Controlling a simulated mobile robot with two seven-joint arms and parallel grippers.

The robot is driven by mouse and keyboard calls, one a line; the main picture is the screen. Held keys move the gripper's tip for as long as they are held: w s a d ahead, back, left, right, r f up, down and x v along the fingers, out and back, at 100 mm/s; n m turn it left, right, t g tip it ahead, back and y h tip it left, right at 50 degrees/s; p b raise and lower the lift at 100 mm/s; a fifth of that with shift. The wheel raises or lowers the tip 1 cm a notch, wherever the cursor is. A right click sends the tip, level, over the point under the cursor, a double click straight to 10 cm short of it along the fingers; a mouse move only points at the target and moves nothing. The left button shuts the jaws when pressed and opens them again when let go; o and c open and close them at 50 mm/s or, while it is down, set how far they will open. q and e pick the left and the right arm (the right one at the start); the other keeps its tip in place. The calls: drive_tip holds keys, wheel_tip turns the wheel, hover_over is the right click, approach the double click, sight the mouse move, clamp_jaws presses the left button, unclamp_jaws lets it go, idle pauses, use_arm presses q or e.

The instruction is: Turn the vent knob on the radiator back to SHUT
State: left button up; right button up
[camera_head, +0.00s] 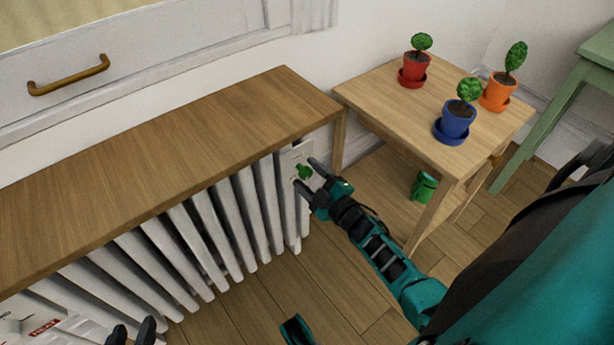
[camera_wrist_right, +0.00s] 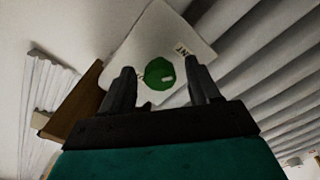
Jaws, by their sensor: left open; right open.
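The green vent knob (camera_head: 304,171) sits on a pale plate (camera_head: 296,155) at the right end of the white radiator (camera_head: 215,225). My right gripper (camera_head: 309,175) is open at the knob, one finger on each side. In the right wrist view the knob (camera_wrist_right: 159,73) shows between the spread fingers, closer to the left one, with a small white mark on its lower right. Lettering on the plate (camera_wrist_right: 145,38) is partly hidden and I cannot read it fully. I cannot tell whether the fingers touch the knob. My left gripper (camera_head: 132,331) is open and empty at the bottom left.
A wooden shelf (camera_head: 170,160) covers the radiator top. A small wooden table (camera_head: 385,95) stands to the right, bearing red, blue and orange potted plants. A green canister (camera_head: 424,187) stands under it. A printed white thing (camera_head: 40,325) lies at bottom left.

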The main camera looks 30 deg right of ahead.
drive_tip(key=shift+w, duration=0.55)
drive_tip(key=c, duration=1)
